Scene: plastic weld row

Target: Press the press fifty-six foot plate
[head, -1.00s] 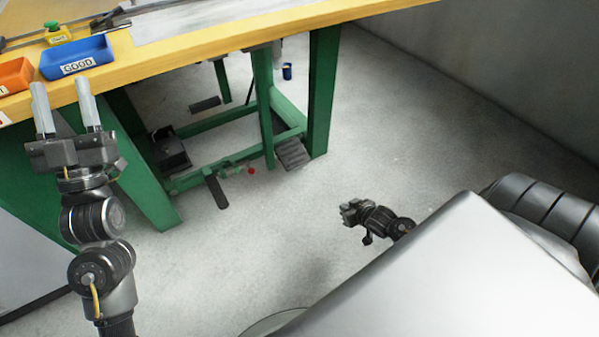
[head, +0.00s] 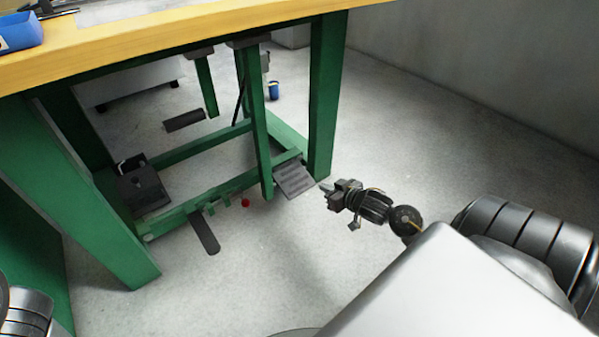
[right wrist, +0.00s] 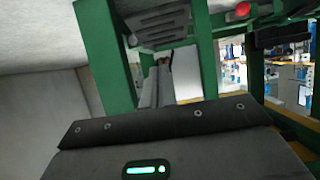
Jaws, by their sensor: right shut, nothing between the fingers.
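A ribbed grey foot plate (head: 295,180) sits tilted at the low front rail of the green bench frame, beside the right leg. It also shows at the top of the right wrist view (right wrist: 160,25). My right gripper (head: 323,186) is shut and empty, low down just right of this plate, with its fingers pointing at it. In the right wrist view the closed fingers (right wrist: 157,88) reach toward the plate; I cannot tell whether they touch. No readable number shows which pedal is press fifty-six. My left gripper is out of view.
A flat dark pedal (head: 206,235), a red knob (head: 245,203), a black box-like pedal (head: 142,188) and a dark bar (head: 184,121) are under the bench. The green right leg (head: 325,95) stands close to my right gripper. The floor to the right is clear.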

